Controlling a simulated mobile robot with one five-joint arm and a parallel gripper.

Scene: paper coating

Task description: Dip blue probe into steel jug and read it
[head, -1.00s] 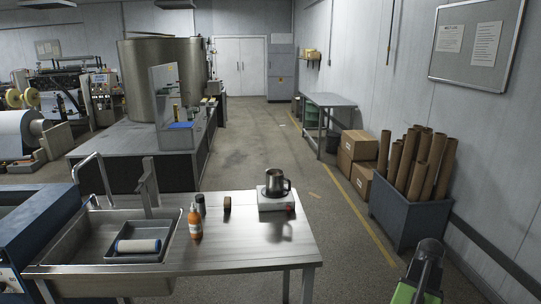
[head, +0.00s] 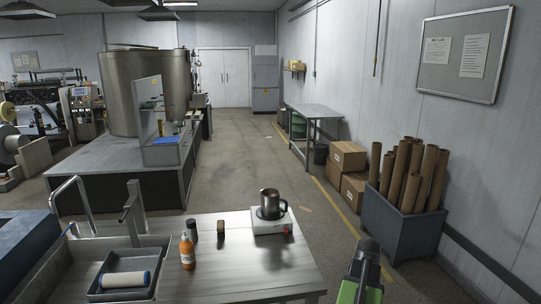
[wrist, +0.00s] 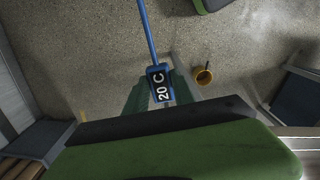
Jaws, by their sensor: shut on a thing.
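The steel jug (head: 270,204), with a dark handle, stands upright on a white boxy unit (head: 273,226) on the steel table in the head view. My gripper (wrist: 159,92) shows in the wrist view with its green fingers shut on the blue probe (wrist: 154,70). The probe's display reads 20 C, and its thin blue shaft points away over the floor. In the head view only a dark and green part of my arm shows at the lower right, apart from the jug; the probe is not visible there.
An orange bottle (head: 187,250), a dark canister (head: 193,229) and a brown block (head: 221,228) stand left of the jug. A sink with a tray (head: 97,288) is at the table's left. A grey bin (head: 401,225) of cardboard tubes stands right. The aisle floor is clear.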

